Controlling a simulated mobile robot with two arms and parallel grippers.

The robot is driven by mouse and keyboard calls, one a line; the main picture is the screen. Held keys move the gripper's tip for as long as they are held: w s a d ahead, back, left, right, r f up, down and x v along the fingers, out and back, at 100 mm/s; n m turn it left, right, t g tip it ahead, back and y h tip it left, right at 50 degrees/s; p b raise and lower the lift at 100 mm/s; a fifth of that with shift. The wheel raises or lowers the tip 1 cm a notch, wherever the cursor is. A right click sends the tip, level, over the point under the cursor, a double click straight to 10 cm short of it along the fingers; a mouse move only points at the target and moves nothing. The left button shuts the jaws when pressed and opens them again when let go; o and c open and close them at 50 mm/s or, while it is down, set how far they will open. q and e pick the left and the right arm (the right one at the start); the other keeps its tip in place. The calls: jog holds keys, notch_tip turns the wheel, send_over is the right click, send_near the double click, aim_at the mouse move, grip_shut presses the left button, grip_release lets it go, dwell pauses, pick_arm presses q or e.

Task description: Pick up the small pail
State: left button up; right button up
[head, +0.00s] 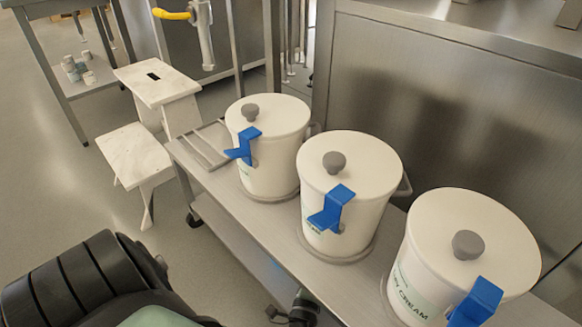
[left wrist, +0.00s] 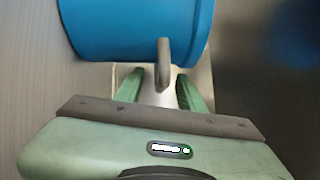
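A blue pail (left wrist: 135,30) fills the top of the left wrist view, cut off by the upper edge. Its grey handle (left wrist: 163,62) points towards me. My left gripper (left wrist: 161,78) is open, with one green finger on each side of the handle's line. The fingers look apart from the handle; I cannot tell how deep it sits between them. The blue pail does not show in the head view. My right gripper is not in view.
Open floor (head: 50,180) lies at the left.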

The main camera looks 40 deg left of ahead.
pick_arm(q)
grip_shut()
dwell(1.3)
